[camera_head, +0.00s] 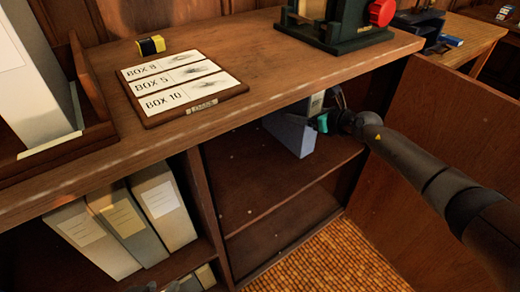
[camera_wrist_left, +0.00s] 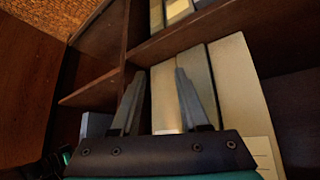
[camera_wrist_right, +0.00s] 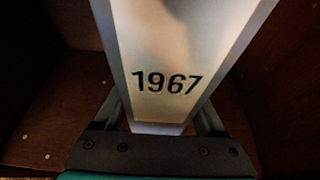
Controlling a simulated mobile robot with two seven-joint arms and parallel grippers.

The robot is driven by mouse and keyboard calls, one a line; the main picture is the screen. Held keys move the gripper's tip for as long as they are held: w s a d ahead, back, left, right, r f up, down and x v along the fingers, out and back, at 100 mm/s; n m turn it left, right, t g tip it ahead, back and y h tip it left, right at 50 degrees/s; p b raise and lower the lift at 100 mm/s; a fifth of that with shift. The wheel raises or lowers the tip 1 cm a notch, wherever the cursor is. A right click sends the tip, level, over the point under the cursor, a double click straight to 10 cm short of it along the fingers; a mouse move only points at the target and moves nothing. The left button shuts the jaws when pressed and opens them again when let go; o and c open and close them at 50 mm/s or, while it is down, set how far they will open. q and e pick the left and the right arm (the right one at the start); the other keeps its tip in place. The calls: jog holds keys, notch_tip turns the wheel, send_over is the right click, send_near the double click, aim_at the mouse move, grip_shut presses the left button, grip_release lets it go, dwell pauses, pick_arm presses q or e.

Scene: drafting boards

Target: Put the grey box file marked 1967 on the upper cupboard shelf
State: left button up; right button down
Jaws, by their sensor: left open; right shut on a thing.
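The grey box file (camera_head: 290,133) is inside the upper compartment of the open cupboard, under the worktop. The right wrist view shows its label marked 1967 (camera_wrist_right: 165,85) between my fingers. My right gripper (camera_head: 325,112) is shut on it. The upper cupboard shelf (camera_head: 262,182) lies below the file; I cannot tell whether the file rests on it.
Several box files (camera_head: 165,205) stand in the left compartment, beside a divider (camera_head: 208,215). The cupboard door (camera_head: 430,165) stands open at right. On the worktop are a label board (camera_head: 180,85), a yellow-black block (camera_head: 150,45) and a green machine (camera_head: 335,35). The shelf's front left is clear.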

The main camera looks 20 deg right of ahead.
pick_arm(q)
jog(key=s+a+f+g+y+p, duration=0.25)
jog(key=s+f+g+p, duration=0.2)
jog(key=f, duration=0.35)
pick_arm(e)
jog(key=s+a, duration=0.2)
jog(key=a, duration=0.5)
jog(key=s+a, duration=0.3)
jog(key=a, duration=0.3)
pick_arm(q)
jog(key=w+d+r+t+h+b, duration=0.1)
jog(key=w+r+t+h+b, duration=0.1)
jog(key=r, duration=0.6)
jog(key=shift+w+r+t+b, duration=0.2)
jog(key=shift+w+t+b, duration=0.45)
jog(key=shift+b, duration=0.4)
pick_arm(e)
notch_tip(320, 180, down, 6)
jog(key=shift+a+f, duration=0.25)
jog(key=shift+a, duration=0.15)
jog(key=shift+w, duration=0.1)
